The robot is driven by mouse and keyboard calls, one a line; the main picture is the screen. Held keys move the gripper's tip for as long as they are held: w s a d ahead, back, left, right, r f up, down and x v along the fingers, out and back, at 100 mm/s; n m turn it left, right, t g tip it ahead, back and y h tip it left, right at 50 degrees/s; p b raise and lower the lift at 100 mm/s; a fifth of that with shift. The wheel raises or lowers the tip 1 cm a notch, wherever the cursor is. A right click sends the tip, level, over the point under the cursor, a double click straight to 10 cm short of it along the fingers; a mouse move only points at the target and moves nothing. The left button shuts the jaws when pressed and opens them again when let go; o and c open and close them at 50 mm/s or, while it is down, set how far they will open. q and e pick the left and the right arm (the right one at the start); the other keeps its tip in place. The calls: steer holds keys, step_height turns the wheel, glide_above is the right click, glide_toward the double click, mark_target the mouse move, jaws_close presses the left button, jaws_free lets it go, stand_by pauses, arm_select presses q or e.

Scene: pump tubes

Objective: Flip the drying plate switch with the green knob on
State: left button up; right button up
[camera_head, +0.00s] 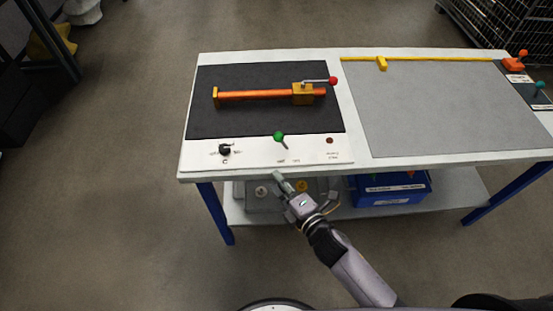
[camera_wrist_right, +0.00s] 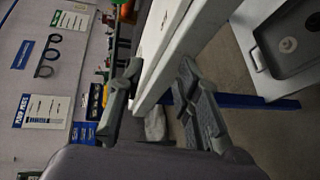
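The switch's green knob (camera_head: 279,136) is a ball on a short stem on the white front strip of the table, below the black drying plate (camera_head: 260,122). Its stem leans toward the plate and slightly left. My right gripper (camera_head: 303,191) is in front of the table's front edge, just below the switch in the picture and apart from it. In the right wrist view its two grey fingers (camera_wrist_right: 160,78) are spread, with a white table edge showing between and beyond them. I cannot clearly make out the knob there. My left gripper is not in view.
An orange tube fixture (camera_head: 255,95) with a red-knobbed lever (camera_head: 333,81) lies on the plate. A black dial (camera_head: 225,149) and a dark red button or lamp (camera_head: 330,140) flank the switch. A blue bin (camera_head: 390,197) is on the lower shelf. The grey mat (camera_head: 450,105) is mostly clear.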

mark_target(278, 137)
steer(key=r, duration=0.1)
steer(key=a+r+n+y, duration=0.1)
steer(key=r, duration=0.1)
steer(key=r+n, duration=0.1)
steer(key=shift+s+a+r+t, duration=0.3)
steer(key=shift+r+t, duration=0.1)
steer(key=c, duration=0.4)
steer(key=shift+r, duration=0.1)
steer(key=shift+c, duration=0.6)
jaws_close()
steer(key=x, duration=1)
steer(key=shift+a, duration=0.1)
steer(key=d, duration=0.1)
steer(key=d+p, duration=0.1)
steer(key=d, duration=0.1)
steer(key=shift+w+d+r+p, duration=0.1)
steer(key=shift+w+r+p, duration=0.25)
steer(key=shift+r, duration=0.05)
steer(key=shift+d, duration=0.4)
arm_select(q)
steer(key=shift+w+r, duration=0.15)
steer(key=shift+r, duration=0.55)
